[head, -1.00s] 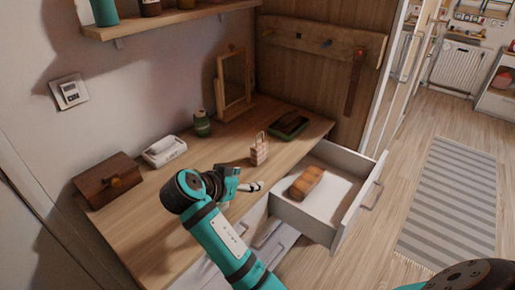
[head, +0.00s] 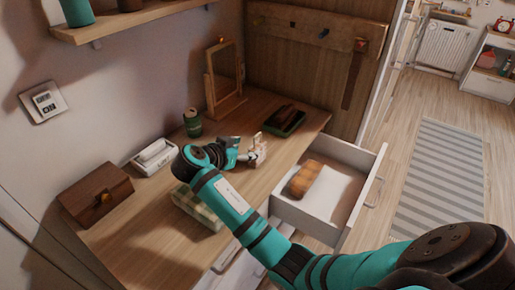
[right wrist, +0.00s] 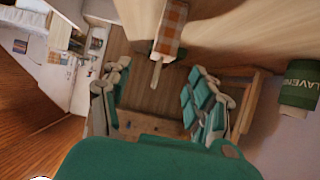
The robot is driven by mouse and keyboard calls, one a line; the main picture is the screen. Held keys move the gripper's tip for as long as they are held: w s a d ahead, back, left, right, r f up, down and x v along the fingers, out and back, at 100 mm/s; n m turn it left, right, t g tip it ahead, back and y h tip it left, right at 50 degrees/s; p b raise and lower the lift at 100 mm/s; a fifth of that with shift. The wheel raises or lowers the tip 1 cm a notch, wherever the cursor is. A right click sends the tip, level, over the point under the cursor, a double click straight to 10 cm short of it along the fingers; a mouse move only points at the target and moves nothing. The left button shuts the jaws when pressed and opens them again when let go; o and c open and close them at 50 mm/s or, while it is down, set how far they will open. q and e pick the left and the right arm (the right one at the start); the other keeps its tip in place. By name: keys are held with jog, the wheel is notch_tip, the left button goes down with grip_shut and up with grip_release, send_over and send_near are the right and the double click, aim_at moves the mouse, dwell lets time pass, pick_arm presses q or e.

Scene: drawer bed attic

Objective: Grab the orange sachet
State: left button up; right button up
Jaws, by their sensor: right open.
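An orange-and-white checked sachet (right wrist: 172,28) with a pale strip at its end shows at the top of the right wrist view. In the head view the sachet (head: 259,146) stands on the wooden desk top, partly hidden by my right gripper (head: 247,157). My right gripper, seen also in the right wrist view (right wrist: 158,100), is open, with its fingers spread apart and nothing held. In that view the sachet lies beyond the gap between the fingers. Whether a finger touches it I cannot tell. My left gripper is not in view.
An open white drawer (head: 346,202) holds an orange-brown bundle (head: 306,178). On the desk are a green tin (head: 193,123), a mirror (head: 224,85), a dark green tray (head: 287,124), a tissue box (head: 154,157), a wooden box (head: 97,195) and a green checked item (head: 196,207).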

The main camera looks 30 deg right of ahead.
aim_at(254, 146)
jog(key=p+x, duration=0.1)
jog(key=x, duration=0.3)
jog(key=shift+d+r, duration=0.1)
jog(key=shift+d, duration=0.1)
jog(key=p+x, duration=0.1)
jog(key=x, duration=0.2)
jog(key=shift+w+d, duration=0.15)
jog(key=shift+d+f, duration=0.15)
jog(key=shift+f, duration=0.15)
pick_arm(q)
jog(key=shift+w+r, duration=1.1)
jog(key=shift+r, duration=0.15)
pick_arm(e)
grip_shut()
